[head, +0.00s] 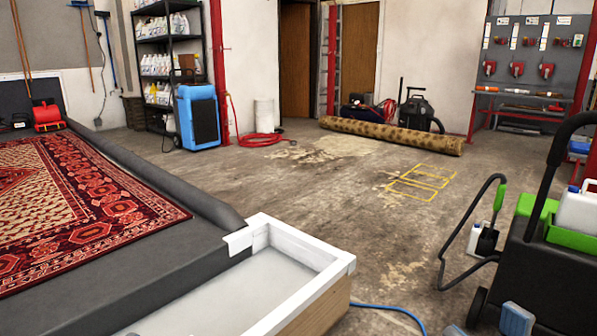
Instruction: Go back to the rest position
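Neither of my grippers can be made out in the head view. Two small blue-grey pieces, one a block (516,318) and one cut off by the bottom edge (455,330), show at the lower right. I cannot tell what they belong to. No spot in view is labelled as a rest position. A yellow outlined marking (420,183) lies on the bare floor.
A white-lined trough (345,264) stands close in front, beside a grey platform (214,252) with a red patterned rug (75,215). A black cart (540,285) stands at right. A rolled rug (392,136) lies farther back. The middle floor is mostly clear; a blue hose (395,309) lies near the trough.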

